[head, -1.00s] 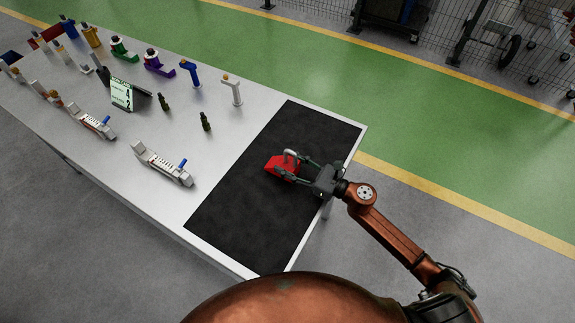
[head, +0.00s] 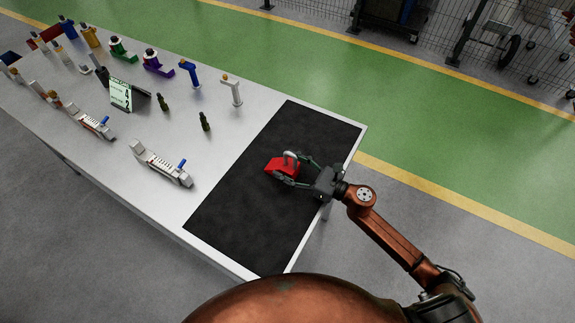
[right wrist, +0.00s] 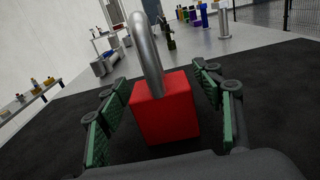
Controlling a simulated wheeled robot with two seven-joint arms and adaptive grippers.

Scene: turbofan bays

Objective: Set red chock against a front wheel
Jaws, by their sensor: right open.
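The red chock (head: 281,166) is a red block with a grey metal loop handle on top. It rests on the black mat (head: 245,220) at the right end of the white table. My right gripper (head: 293,170) reaches in from the right, low over the mat, with its fingers around the chock. In the right wrist view the chock (right wrist: 165,108) sits between the two green-padded fingers, with a visible gap on each side. The gripper is open and not clamped on it. No wheel is clearly visible on the table. My left gripper is out of view.
Several coloured tools and fittings stand on the left part of the white table (head: 215,165), with a small green-and-white sign (head: 121,96). A wire fence (head: 440,25) and carts with wheels (head: 510,50) stand beyond the green floor lane (head: 420,110).

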